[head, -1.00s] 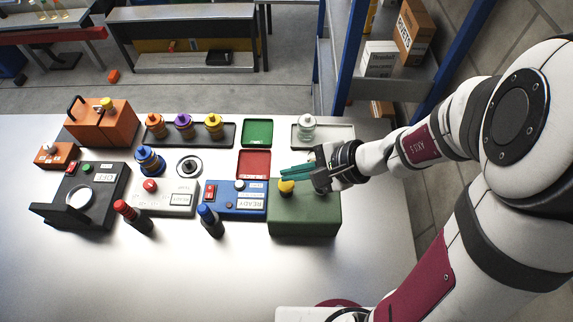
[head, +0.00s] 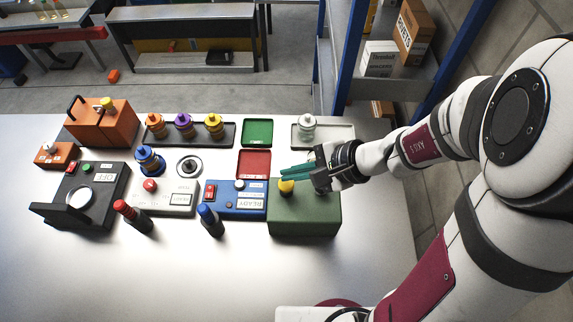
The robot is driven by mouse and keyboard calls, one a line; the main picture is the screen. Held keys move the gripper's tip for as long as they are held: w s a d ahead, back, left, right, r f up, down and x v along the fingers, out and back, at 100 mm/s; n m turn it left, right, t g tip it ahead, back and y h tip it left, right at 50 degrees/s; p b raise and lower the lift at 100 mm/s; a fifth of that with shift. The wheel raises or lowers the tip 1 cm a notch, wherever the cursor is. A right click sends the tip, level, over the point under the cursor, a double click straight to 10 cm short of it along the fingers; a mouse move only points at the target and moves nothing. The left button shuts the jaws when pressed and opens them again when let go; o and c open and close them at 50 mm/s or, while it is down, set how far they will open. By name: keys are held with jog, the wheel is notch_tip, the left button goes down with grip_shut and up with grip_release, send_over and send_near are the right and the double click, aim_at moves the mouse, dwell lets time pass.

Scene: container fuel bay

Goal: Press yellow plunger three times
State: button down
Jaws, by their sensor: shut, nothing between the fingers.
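A yellow plunger (head: 286,188) stands on top of the green box (head: 305,222) at the right end of the row of devices. My gripper (head: 283,174) has teal fingers that point left. They are shut and empty, just behind and above the plunger in the picture. I cannot tell whether the fingers touch the plunger. Part of the green box's top is hidden by my gripper. Another yellow knob (head: 107,104) sits on the orange box (head: 100,125) at the back left.
A blue device (head: 235,210) marked READY stands left of the green box. The red tray (head: 254,163), green tray (head: 257,132) and a light tray with a clear bottle (head: 307,124) lie behind. The front of the table is clear.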

aim_at(289, 183)
jog(key=shift+f, duration=0.1)
jog(key=shift+f, duration=0.35)
jog(key=shift+f, duration=1.35)
dwell(1.2)
jog(key=shift+r, duration=1.8)
jog(key=shift+r, duration=2.5)
